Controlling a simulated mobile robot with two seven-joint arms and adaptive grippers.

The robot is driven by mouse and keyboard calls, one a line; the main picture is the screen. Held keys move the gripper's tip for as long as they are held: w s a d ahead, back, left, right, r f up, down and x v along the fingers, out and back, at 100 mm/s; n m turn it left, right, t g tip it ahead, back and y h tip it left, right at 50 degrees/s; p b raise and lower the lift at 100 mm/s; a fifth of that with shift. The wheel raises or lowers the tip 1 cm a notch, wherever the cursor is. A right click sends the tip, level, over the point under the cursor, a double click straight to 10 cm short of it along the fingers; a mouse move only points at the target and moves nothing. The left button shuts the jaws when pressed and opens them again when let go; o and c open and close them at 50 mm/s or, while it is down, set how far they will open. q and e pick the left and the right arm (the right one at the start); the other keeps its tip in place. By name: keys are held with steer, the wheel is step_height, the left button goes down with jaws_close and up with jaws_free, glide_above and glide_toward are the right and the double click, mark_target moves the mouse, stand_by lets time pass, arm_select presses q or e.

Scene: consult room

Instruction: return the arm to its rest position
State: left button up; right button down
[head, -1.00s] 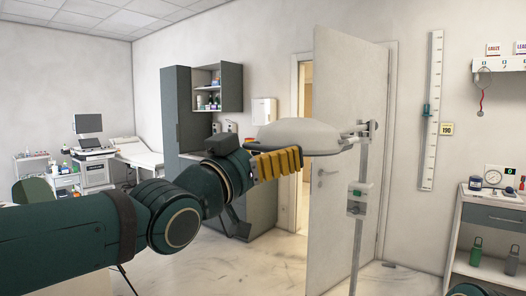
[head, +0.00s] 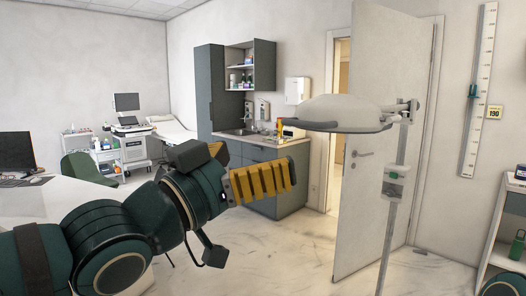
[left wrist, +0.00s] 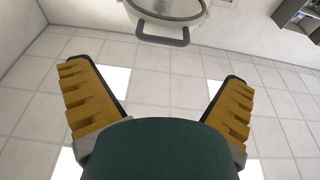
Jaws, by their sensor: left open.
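My left arm comes in from the left in the head view. Its gripper (head: 262,181) has yellow ribbed fingers and is held up in the air in front of the sink cabinet. In the left wrist view the two yellow fingers (left wrist: 160,95) are spread wide apart with nothing between them. The gripper is open and empty. My right gripper is out of view; a dark green rounded part shows at the bottom right edge of the head view.
A grey lamp-like head (head: 345,111) on a pole stands right of my left gripper, before the open door (head: 378,150). A white desk (head: 60,212) lies at left, near my arm. A white shelf unit (head: 508,225) is at right. Floor (head: 310,250) between is clear.

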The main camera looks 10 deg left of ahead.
arm_select(q)
steer(key=w+d+f+n+g+y, duration=0.1)
steer(key=w+f+n+g+y, duration=0.35)
steer(key=f, duration=1.25)
steer(key=w+f+g+y, duration=0.15)
steer(key=w+f, duration=0.55)
steer(key=f, duration=1)
steer(key=s+a+f+n+g+y, duration=0.1)
steer(key=s+f+g, duration=0.1)
steer(key=f, duration=0.6)
steer(key=s+a+f+n+g, duration=0.1)
steer(key=s+f+g, duration=0.15)
steer(key=f, duration=0.65)
steer(key=s+a+f+n+g+y, duration=0.1)
steer(key=s+f+g, duration=0.3)
steer(key=s+f, duration=0.9)
step_height(320, 180, down, 3)
steer(key=shift+s+a+f+n, duration=0.1)
steer(key=shift+s+a+n, duration=0.2)
steer(key=shift+n, duration=0.35)
steer(key=shift+g, duration=0.25)
